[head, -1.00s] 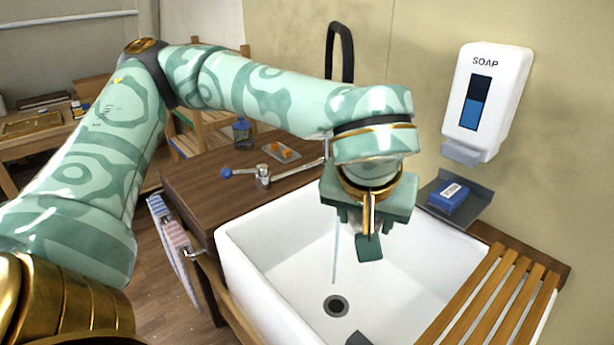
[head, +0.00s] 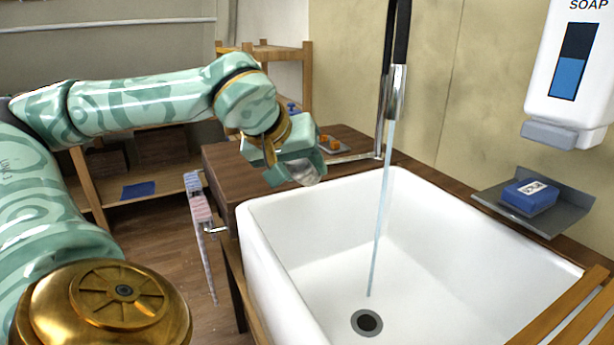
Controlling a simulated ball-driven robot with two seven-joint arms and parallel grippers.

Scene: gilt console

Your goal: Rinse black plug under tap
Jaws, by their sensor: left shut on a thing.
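My left gripper (head: 305,173) is at the back left corner of the sink (head: 430,250), over the wooden counter where the tap's lever and valve stand. It is shut and hides them. Its grip seems to be on the tap lever, but the contact is hidden. The tap (head: 393,92) has a black upper pipe and a chrome spout. A thin stream of water (head: 380,215) runs from it into the sink, near the drain (head: 367,322). I see no black plug in this view. My right gripper is out of view.
A small tray with orange pieces (head: 329,142) lies on the counter (head: 220,160) behind my gripper. A soap dispenser (head: 572,70) and a blue box (head: 530,196) on a shelf are at the right. Wooden slats (head: 570,315) cover the sink's right side. Striped cloths (head: 199,207) hang at the left.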

